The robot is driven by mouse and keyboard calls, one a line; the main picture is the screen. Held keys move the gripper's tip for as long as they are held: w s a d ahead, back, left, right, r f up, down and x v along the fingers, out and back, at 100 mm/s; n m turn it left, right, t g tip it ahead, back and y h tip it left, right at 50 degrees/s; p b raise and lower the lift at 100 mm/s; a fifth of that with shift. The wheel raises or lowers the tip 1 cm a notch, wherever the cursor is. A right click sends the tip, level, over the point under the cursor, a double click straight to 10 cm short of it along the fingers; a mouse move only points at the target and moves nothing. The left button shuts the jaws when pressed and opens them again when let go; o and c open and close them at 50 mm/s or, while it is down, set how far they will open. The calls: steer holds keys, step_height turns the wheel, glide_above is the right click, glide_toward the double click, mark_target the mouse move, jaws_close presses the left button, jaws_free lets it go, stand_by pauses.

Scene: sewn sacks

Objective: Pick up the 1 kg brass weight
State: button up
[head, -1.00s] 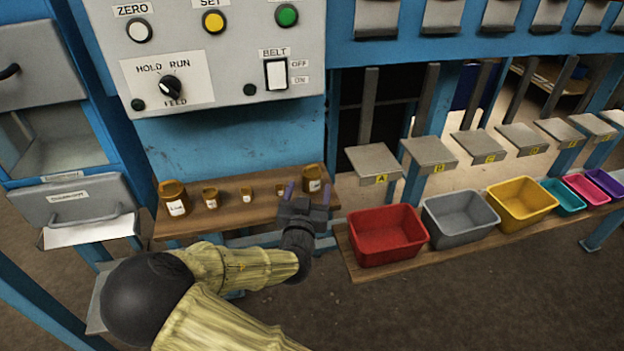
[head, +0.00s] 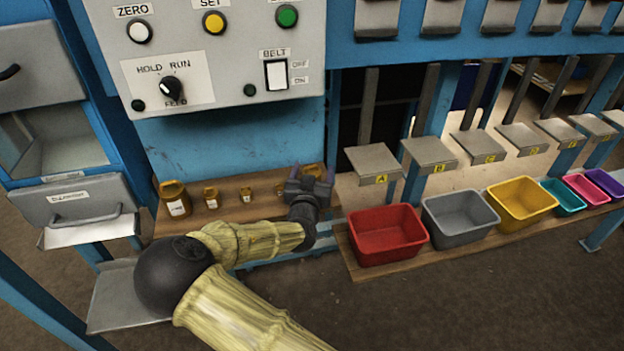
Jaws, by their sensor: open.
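Several brass weights with white labels stand in a row on a wooden shelf (head: 232,213). The largest, a brass weight (head: 174,199), is at the left end. Smaller ones follow to its right: a medium weight (head: 211,198), a small weight (head: 246,195) and a tiny one (head: 279,190). Another brass weight (head: 313,170) at the right end is mostly hidden behind my gripper (head: 312,172). The labels are too small to read, so I cannot tell which is 1 kg. My gripper is open, its two fingers pointing up and away at the right-end weight. Contact cannot be told.
A control panel (head: 222,60) with buttons and a knob hangs above the shelf. A red bin (head: 386,240), a grey bin (head: 460,216) and a yellow bin (head: 521,204) stand on a board to the right. A drawer (head: 75,203) is at the left.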

steer(key=shift+c, duration=0.2)
stand_by(0.3)
jaws_close()
steer(key=shift+w+r, duration=0.1)
